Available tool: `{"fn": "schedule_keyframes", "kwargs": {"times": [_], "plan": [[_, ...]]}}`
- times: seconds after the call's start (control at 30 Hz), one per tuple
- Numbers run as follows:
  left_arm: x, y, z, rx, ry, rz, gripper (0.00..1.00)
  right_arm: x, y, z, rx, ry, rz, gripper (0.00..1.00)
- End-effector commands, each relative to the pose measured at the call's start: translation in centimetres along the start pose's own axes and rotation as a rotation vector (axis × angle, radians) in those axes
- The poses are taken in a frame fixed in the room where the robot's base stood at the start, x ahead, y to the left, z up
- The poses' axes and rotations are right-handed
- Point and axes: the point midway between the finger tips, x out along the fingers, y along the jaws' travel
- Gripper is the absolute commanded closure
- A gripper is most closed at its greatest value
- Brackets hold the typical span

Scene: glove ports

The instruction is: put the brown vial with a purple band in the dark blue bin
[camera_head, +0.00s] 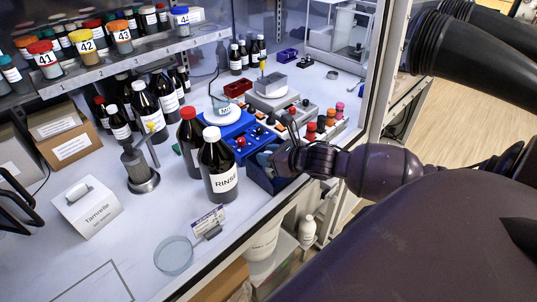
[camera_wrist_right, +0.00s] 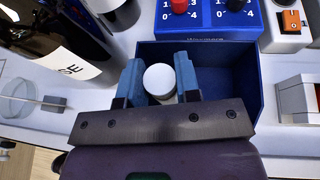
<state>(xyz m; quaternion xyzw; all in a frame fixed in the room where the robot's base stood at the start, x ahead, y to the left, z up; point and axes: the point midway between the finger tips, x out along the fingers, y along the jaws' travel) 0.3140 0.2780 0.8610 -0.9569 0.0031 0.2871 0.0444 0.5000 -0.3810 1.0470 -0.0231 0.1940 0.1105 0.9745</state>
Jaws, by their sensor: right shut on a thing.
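My right gripper (camera_head: 271,158) is over the dark blue bin (camera_head: 262,181) near the front edge of the bench. In the right wrist view its two blue fingers (camera_wrist_right: 159,82) are shut on a vial, of which only the round white cap (camera_wrist_right: 160,78) shows. The vial's brown body and purple band are hidden. The cap appears over the left part of the dark blue bin (camera_wrist_right: 252,85), whose right part looks empty. I cannot tell how high the vial is above the bin floor. My left gripper is not in view.
A large dark bottle with a RINSE label (camera_head: 219,170) stands just left of the bin, a red-capped bottle (camera_head: 190,140) beside it. A blue control unit (camera_head: 238,135) sits behind the bin. The cabinet's frame (camera_head: 374,75) is at the right.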

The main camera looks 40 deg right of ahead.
Motion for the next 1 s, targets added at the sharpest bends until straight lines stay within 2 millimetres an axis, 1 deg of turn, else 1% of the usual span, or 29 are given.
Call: {"fn": "schedule_keyframes", "kwargs": {"times": [0.23, 0.27, 0.3, 0.33, 0.7, 0.87, 1.0], "plan": [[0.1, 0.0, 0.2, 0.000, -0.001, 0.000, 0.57, 0.1, 0.0, -0.2, 0.000, 0.000, 0.000, 0.92], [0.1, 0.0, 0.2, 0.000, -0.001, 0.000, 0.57, 0.1, 0.0, -0.2, 0.001, 0.000, 0.000, 0.68], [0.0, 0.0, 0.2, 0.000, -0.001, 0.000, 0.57, 0.1, 0.0, -0.2, 0.001, 0.000, 0.000, 0.62], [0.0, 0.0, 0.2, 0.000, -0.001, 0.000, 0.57, 0.1, 0.0, -0.2, 0.001, 0.000, 0.000, 0.59], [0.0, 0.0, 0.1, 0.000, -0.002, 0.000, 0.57, -0.2, -0.1, 0.1, -0.001, 0.000, -0.001, 0.59], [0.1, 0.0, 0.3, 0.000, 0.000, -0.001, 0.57, -2.0, -0.1, -0.1, -0.002, 0.003, -0.001, 0.59], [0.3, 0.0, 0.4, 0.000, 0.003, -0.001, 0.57, -4.1, -0.1, -0.2, -0.003, 0.003, -0.001, 0.59]]}}
